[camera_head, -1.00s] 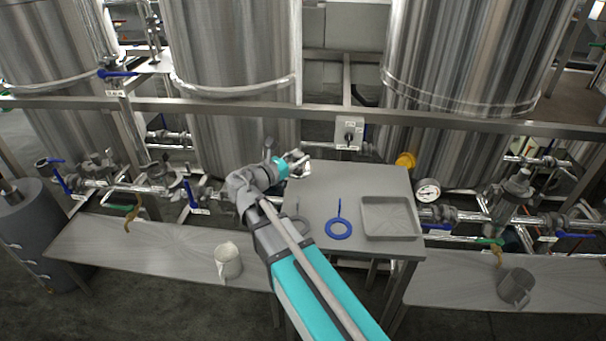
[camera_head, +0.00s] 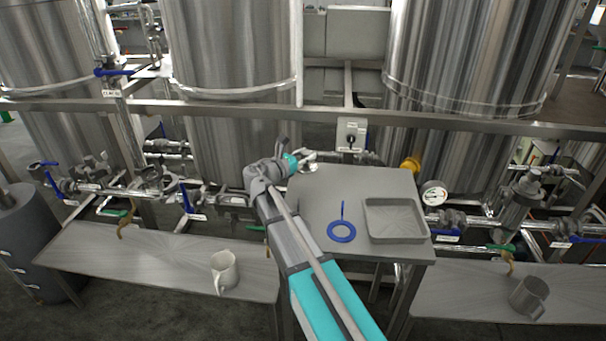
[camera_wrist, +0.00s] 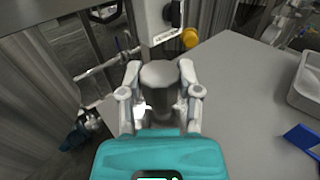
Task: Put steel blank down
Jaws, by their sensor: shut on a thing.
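The steel blank (camera_wrist: 158,76) is a grey disc-like piece between my fingertips in the wrist view. My gripper (camera_wrist: 158,85) is shut on it, one finger on each side. In the head view, my gripper (camera_head: 308,160) is at the back left corner of the grey table (camera_head: 311,210). A small bright bit of the blank (camera_head: 311,167) shows there at the fingertips. The wrist view shows the bare table top (camera_wrist: 235,100) to the right of the blank. I cannot tell whether the blank touches the table.
Behind stand a switch box (camera_head: 351,135), a yellow knob (camera_head: 410,165) and a gauge (camera_head: 433,194).

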